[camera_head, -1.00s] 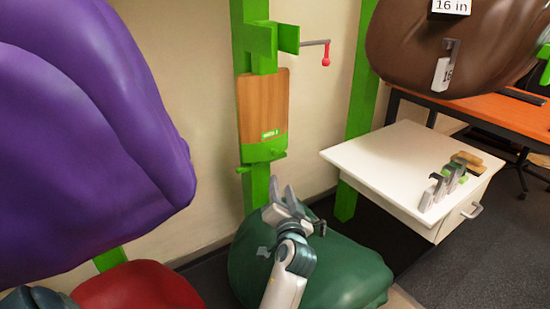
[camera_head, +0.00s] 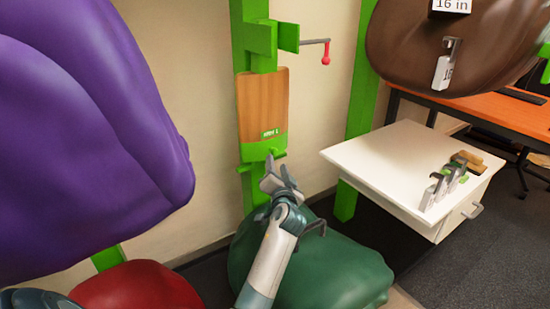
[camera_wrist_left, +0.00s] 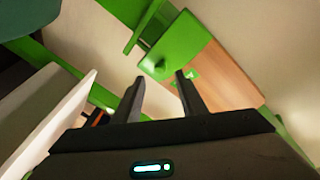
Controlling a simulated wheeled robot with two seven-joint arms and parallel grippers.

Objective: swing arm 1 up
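The swing arm is a wooden board (camera_head: 264,98) with a green end piece (camera_head: 262,149) and a small label (camera_head: 269,134) too blurred to read surely. It hangs down against a green post (camera_head: 251,30). A green knob sticks out near its lower end. My left gripper (camera_head: 272,170) is just below that end piece in the head view. In the left wrist view the fingers (camera_wrist_left: 161,82) are apart with nothing between them, and the green end piece (camera_wrist_left: 183,42) and wooden board (camera_wrist_left: 222,72) lie beyond the tips. I see no contact. My right gripper is not in view.
A grey rod with a red end (camera_head: 325,58) juts right from the bracket above the board. A purple form (camera_head: 90,130) fills the left, and a green one (camera_head: 320,272) lies below my arm. A white cabinet (camera_head: 385,160) holding several small parts stands right.

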